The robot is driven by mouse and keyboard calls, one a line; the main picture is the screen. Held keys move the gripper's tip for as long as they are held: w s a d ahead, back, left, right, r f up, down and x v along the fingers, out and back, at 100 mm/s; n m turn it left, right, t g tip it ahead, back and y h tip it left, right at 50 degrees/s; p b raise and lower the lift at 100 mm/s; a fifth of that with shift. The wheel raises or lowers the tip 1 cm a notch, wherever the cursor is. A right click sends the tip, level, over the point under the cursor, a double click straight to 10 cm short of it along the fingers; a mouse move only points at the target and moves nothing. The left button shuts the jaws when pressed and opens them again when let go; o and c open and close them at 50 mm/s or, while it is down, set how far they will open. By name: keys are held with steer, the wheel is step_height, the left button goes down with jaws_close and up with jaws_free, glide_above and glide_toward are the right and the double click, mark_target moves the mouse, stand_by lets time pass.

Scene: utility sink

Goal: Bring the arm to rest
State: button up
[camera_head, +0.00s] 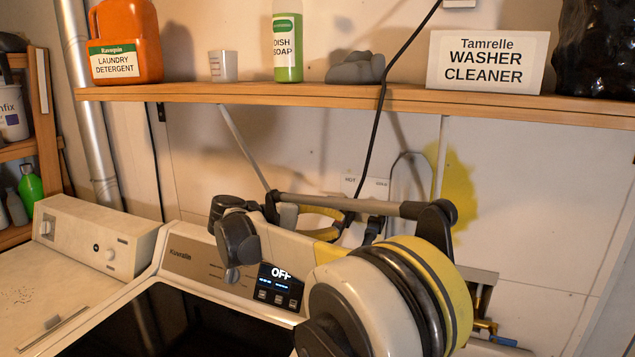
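My arm is bent in front of the washers. Its large white, black and yellow joint (385,300) fills the lower middle, and a grey link (350,206) runs left from it. At the left end of that link are dark rounded parts, where my gripper (237,242) appears to be, in front of the washer's control panel (200,268). Its fingers are not clear, so I cannot tell open from shut. I see nothing held. I cannot tell whether it touches the panel.
The washer display (280,285) reads OFF above a dark opening (170,325). A wooden shelf (300,95) above holds laundry detergent (125,40), a cup (223,66), dish soap (288,45), a grey lump (356,68) and a washer cleaner box (487,62). A black cable (378,130) hangs behind my arm.

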steer(key=s+d+f+g+y+b, duration=0.1)
steer(key=s+d+f+y+b, duration=0.15)
steer(key=s+d+y, duration=0.7)
steer(key=s+d+f+m+y, duration=0.1)
steer(key=s+f, duration=0.3)
steer(key=s, duration=0.4)
steer(key=s+d+f+m+t+y+b, duration=0.1)
steer(key=s+d+f+m, duration=0.1)
steer(key=s+f, duration=0.3)
steer(key=s+d+f+m+t+y+b, duration=0.1)
steer(key=s+f, duration=0.4)
steer(key=s, duration=0.7)
steer(key=shift+d+m+y, duration=0.55)
steer(key=shift+d+m, duration=0.05)
steer(key=shift+d, duration=0.25)
